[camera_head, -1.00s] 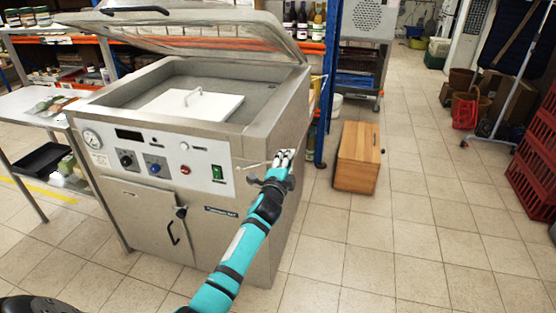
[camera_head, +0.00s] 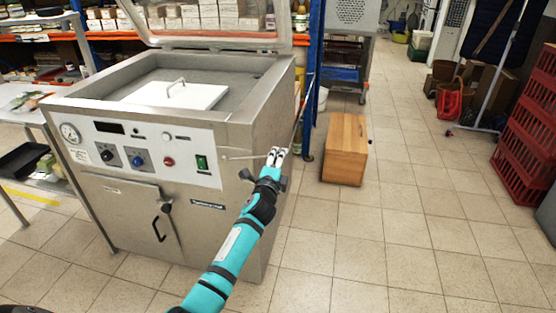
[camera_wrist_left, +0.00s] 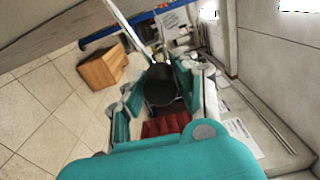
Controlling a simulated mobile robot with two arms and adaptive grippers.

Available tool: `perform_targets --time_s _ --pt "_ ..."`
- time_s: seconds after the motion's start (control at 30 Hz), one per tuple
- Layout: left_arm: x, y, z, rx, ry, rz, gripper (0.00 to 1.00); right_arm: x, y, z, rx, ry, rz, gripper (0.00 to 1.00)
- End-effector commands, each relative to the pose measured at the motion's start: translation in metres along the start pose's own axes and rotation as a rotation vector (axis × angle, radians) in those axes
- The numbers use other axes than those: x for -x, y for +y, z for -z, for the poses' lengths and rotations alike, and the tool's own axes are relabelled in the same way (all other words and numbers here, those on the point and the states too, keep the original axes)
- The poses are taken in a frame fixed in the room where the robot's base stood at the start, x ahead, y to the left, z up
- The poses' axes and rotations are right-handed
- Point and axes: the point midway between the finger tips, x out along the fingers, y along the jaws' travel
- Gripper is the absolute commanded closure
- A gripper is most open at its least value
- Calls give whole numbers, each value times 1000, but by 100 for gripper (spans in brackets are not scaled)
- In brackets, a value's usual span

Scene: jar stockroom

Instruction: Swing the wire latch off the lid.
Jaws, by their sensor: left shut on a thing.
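The steel machine (camera_head: 140,205) stands left of centre, with a see-through framed lid (camera_head: 150,42) raised above its open chamber. The wire latch (camera_head: 300,110) shows as a thin rod rising to the upper right from my left gripper (camera_head: 276,155), beside the machine's front right corner. In the left wrist view a pale rod (camera_wrist_left: 128,25) runs down to a dark cylindrical grip (camera_wrist_left: 161,86) between the fingers. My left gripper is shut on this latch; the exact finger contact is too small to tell. My right gripper is not in view.
A wooden box (camera_head: 345,150) stands on the floor right of the machine. Red crates (camera_head: 528,140) are at the far right. A steel side table (camera_head: 25,110) stands at the left. A blue shelf post (camera_head: 315,60) is behind. The tiled floor at front right is clear.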

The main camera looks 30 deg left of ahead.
Motion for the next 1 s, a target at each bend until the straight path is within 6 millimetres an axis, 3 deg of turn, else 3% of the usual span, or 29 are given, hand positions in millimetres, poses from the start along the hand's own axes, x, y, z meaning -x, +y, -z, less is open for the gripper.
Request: perform_targets --time_s 0.03,0.23,0.57,0.67,1.0 --pt "1 5 2 -3 3 -8 71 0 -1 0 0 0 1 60" --pt "1 5 2 -1 2 -8 47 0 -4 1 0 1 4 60" --pt "6 4 1 -1 1 -6 47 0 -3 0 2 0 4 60" --pt "18 5 1 -2 2 -6 47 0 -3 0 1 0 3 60" --pt "90 4 2 0 3 -8 47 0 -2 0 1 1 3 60"
